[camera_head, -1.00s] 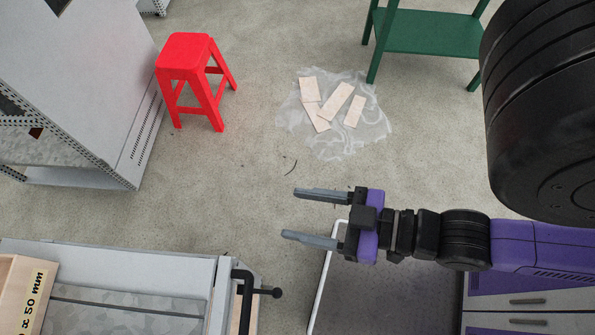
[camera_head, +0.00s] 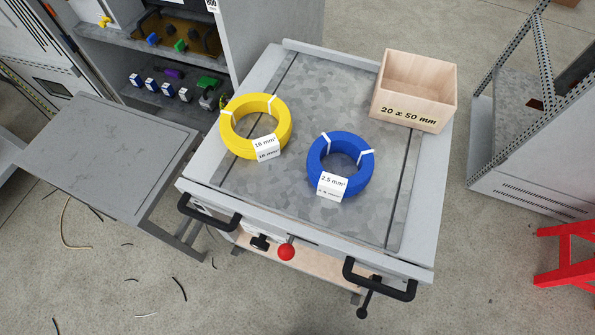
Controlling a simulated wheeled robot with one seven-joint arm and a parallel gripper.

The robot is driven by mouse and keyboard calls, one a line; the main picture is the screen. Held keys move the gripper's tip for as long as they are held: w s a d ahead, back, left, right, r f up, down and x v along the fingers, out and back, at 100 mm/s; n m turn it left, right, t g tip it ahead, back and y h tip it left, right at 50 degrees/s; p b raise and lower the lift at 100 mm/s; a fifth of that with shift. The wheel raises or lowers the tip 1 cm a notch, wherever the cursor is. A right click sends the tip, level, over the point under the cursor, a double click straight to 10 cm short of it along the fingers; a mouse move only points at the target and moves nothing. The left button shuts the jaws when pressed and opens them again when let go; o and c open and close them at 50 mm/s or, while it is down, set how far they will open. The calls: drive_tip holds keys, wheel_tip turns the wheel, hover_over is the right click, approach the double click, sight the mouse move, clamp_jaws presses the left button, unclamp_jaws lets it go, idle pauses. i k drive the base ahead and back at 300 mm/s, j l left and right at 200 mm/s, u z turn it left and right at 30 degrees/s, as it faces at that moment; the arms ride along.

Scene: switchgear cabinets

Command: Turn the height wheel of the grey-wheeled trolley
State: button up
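A grey trolley (camera_head: 425,225) with a metal top stands in the middle of the head view. Two black push handles (camera_head: 208,213) are on its near edge. Below that edge are a red ball knob (camera_head: 286,250) and a small black knob (camera_head: 260,243). A black crank with a ball end (camera_head: 365,300) hangs under the right handle. I cannot tell which of these is the height wheel. The colour of the trolley's wheels cannot be made out. My gripper and arm are not in this view.
On the trolley top lie a yellow cable coil (camera_head: 238,148), a blue cable coil (camera_head: 318,175) and a wooden box (camera_head: 412,115). A grey table (camera_head: 95,150) stands close at left, a shelf cabinet (camera_head: 290,25) behind. A red stool (camera_head: 565,255) is at right. Cable scraps litter the floor at lower left.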

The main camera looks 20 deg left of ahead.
sight(259, 243)
drive_tip(key=k+u, duration=0.1)
drive_tip(key=u, duration=0.25)
drive_tip(key=k+u, duration=0.1)
drive_tip(key=u, duration=0.25)
drive_tip(key=k+u, duration=0.1)
drive_tip(key=u, duration=0.25)
